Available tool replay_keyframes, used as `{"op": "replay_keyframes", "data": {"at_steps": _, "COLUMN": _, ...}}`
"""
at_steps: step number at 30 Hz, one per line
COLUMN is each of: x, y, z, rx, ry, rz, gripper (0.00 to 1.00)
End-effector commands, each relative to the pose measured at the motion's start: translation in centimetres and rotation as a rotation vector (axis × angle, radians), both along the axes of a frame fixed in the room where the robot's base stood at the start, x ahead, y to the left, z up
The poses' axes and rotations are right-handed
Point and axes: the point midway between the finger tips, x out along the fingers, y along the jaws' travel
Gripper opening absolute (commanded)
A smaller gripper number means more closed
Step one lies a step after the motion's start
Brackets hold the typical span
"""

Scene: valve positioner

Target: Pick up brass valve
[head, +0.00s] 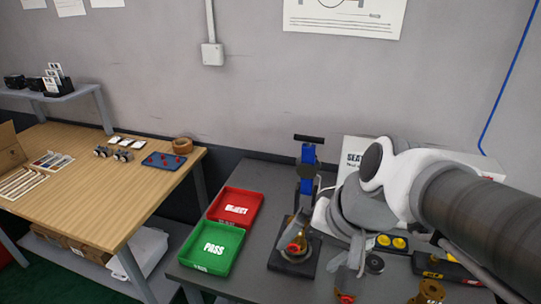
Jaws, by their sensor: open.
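A brass valve with a red-orange part (345,297) shows at the bottom edge of the head view, on the grey bench, partly cut off. My gripper (349,280) points down close above it, open; I cannot tell whether the fingers are around it or touching it. Another brass piece with a red part (294,243) sits in a dark-based fixture below a blue upright press (306,172). A further brass part (430,292) lies at the bottom right, also cut off.
My arm covers the right side. A wooden table (90,190) is at left.

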Motion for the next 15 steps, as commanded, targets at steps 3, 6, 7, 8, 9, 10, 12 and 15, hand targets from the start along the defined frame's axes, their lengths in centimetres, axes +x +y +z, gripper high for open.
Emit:
{"op": "replay_keyframes", "data": {"at_steps": 3, "x": 1.4, "y": 1.7, "z": -4.1, "rx": 0.19, "ry": 0.127, "rz": -0.185, "gripper": 1.0}}
{"op": "replay_keyframes", "data": {"at_steps": 6, "x": 3.0, "y": 3.0, "z": -6.7, "rx": 0.358, "ry": 0.234, "rz": -0.365, "gripper": 1.0}}
{"op": "replay_keyframes", "data": {"at_steps": 7, "x": 3.5, "y": 3.2, "z": -7.5, "rx": 0.409, "ry": 0.266, "rz": -0.422, "gripper": 1.0}}
{"op": "replay_keyframes", "data": {"at_steps": 8, "x": 4.1, "y": 3.4, "z": -8.2, "rx": 0.463, "ry": 0.298, "rz": -0.484, "gripper": 1.0}}
{"op": "replay_keyframes", "data": {"at_steps": 9, "x": 4.9, "y": 3.3, "z": -9.3, "rx": 0.54, "ry": 0.34, "rz": -0.572, "gripper": 1.0}}
{"op": "replay_keyframes", "data": {"at_steps": 10, "x": 5.6, "y": 3.1, "z": -10.0, "rx": 0.6, "ry": 0.368, "rz": -0.636, "gripper": 1.0}}
{"op": "replay_keyframes", "data": {"at_steps": 12, "x": 7.2, "y": 2.1, "z": -11.4, "rx": 0.744, "ry": 0.424, "rz": -0.788, "gripper": 1.0}}
{"op": "replay_keyframes", "data": {"at_steps": 15, "x": 9.7, "y": -0.1, "z": -13.5, "rx": 0.95, "ry": 0.483, "rz": -1.002, "gripper": 1.0}}
